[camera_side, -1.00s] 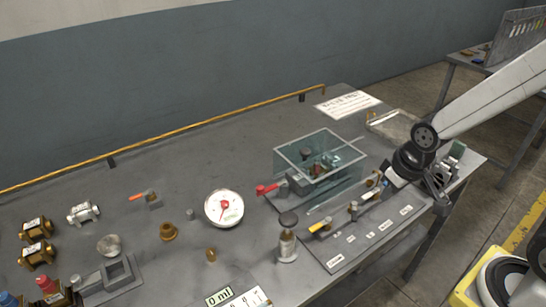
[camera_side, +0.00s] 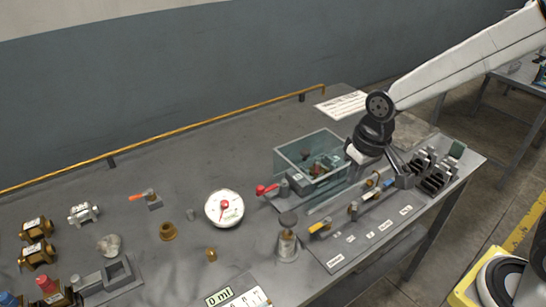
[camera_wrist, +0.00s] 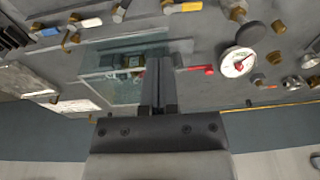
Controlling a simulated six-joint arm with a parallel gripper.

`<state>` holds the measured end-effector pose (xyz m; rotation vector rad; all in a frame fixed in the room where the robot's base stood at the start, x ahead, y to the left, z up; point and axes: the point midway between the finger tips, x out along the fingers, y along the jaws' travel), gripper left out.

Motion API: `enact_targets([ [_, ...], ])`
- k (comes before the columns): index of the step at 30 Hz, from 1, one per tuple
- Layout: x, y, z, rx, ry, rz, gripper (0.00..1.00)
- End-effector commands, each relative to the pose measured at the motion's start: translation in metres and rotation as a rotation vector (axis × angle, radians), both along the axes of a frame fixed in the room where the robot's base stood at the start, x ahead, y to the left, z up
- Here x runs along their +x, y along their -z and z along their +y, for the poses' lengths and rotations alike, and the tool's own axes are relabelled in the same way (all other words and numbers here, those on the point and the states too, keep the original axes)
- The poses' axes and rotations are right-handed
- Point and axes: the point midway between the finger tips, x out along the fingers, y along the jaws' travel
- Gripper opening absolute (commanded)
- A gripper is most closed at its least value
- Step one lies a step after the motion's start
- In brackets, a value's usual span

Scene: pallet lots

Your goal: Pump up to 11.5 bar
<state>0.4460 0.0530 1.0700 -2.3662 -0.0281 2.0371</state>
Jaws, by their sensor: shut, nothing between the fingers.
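A round white pressure gauge (camera_side: 224,208) with a red needle lies mid-bench; it also shows in the wrist view (camera_wrist: 238,62), too small to read. A pump-like cylinder with a dark round knob (camera_side: 288,219) stands to its right; the knob also shows in the wrist view (camera_wrist: 252,33). A red-handled valve (camera_side: 268,188) sits by a clear box.
The clear open box (camera_side: 300,150) with small parts stands left of my gripper. Black finned blocks (camera_side: 435,172) are at the bench's right end. Brass fittings (camera_side: 35,228) and a grey fixture (camera_side: 118,272) are on the left. The back left of the bench is clear.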

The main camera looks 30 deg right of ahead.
Motion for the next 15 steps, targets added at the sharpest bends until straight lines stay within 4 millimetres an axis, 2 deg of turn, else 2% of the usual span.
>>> enact_targets([
  [6,0.025,-0.026,0.042,0.005,-0.006,0.051,0.0],
  [15,0.042,-0.061,0.098,-0.003,-0.006,0.116,0.0],
])
